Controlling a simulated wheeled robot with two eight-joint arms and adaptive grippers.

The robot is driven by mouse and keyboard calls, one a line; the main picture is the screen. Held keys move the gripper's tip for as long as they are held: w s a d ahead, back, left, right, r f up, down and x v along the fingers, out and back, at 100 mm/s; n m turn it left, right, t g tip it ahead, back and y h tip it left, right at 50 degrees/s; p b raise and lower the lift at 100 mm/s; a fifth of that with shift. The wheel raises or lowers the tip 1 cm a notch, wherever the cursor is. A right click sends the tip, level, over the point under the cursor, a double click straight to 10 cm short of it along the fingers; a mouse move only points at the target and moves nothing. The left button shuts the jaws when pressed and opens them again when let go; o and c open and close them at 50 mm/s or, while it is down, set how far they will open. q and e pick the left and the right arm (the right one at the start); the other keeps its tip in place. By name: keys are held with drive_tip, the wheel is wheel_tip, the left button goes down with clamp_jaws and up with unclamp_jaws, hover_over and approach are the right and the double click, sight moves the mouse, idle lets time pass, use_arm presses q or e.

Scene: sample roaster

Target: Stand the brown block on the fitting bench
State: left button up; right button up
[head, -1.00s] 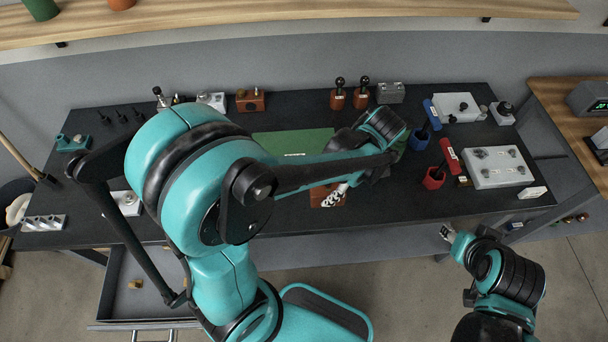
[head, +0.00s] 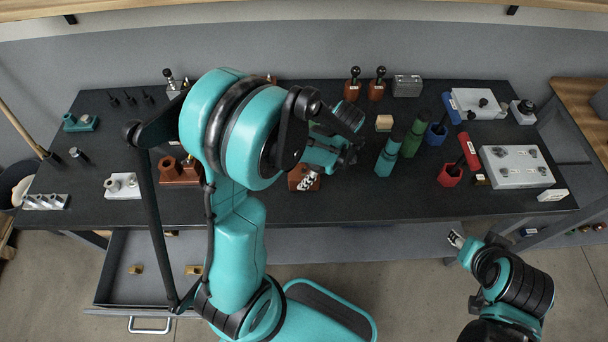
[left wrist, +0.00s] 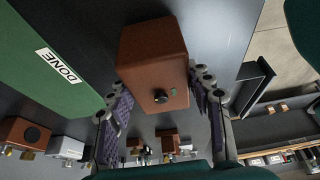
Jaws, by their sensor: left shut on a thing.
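The brown block (left wrist: 152,62) with a dark round knob on one face is between the fingers of my left gripper (left wrist: 165,112) in the left wrist view. In the head view the block (head: 296,176) shows beside the left gripper's fingers (head: 308,183), over the front middle of the dark fitting bench (head: 350,205). My left gripper is shut on it. I cannot tell whether its base touches the bench. A green mat marked DONE (left wrist: 40,60) lies beside it; my arm hides it in the head view. My right gripper (head: 456,239) is in front of the bench; its jaws are too small to read.
Another brown block (head: 180,172) stands left of my arm. Teal (head: 387,158) and green (head: 413,138) pieces, blue (head: 436,133) and red (head: 449,175) holders and a grey plate (head: 517,167) stand right. An open drawer (head: 150,245) is below. The bench's front middle is fairly clear.

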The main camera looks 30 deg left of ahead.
use_arm(q)
drive_tip(key=shift+f, duration=0.15)
drive_tip(key=shift+f, duration=0.1)
drive_tip(key=o, duration=1.5)
